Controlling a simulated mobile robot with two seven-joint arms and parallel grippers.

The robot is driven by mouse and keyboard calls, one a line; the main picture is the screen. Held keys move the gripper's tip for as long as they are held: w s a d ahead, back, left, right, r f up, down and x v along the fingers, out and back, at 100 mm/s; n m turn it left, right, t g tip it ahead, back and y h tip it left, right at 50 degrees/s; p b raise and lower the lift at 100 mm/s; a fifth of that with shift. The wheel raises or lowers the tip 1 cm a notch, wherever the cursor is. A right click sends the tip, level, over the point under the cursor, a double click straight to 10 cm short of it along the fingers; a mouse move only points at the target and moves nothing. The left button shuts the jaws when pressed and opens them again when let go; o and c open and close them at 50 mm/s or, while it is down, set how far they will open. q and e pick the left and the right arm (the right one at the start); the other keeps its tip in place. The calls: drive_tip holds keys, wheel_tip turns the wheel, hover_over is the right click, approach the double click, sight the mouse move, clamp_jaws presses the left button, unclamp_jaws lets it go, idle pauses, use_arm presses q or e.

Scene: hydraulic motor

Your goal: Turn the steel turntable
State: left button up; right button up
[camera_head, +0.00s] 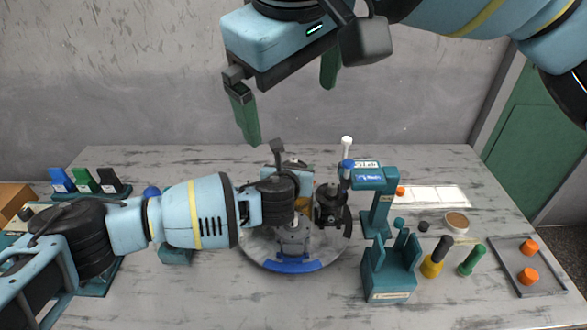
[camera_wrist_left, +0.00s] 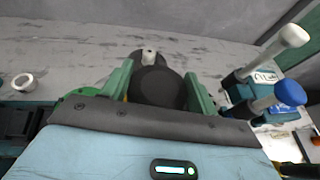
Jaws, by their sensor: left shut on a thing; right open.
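The steel turntable (camera_head: 335,248) is a round grey disc on the table, with a blue segment (camera_head: 290,264) at its front rim. A grey metal housing (camera_head: 293,236) and a dark round part (camera_head: 332,206) stand on it. My left gripper (camera_head: 302,188) reaches over the turntable from the left; its wrist hides much of the middle. In the left wrist view its green fingers (camera_wrist_left: 161,92) are shut on a dark round part (camera_wrist_left: 156,88) with a small metal stub on top. My right gripper (camera_head: 288,95) is open and empty, high above the back of the table.
A teal press-like stand (camera_head: 376,200) with white and blue-topped handles is close right of the turntable. A teal holder (camera_head: 388,278) stands at front right, beside yellow (camera_head: 432,266) and green-handled tools (camera_head: 470,262). A grey tray (camera_head: 528,268) holds orange caps.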

idle(0.5)
use_arm(q)
drive_tip(key=o, duration=1.4)
drive_tip(key=v, duration=1.2)
drive_tip(key=shift+r, duration=0.1)
drive_tip(key=shift+d, duration=0.1)
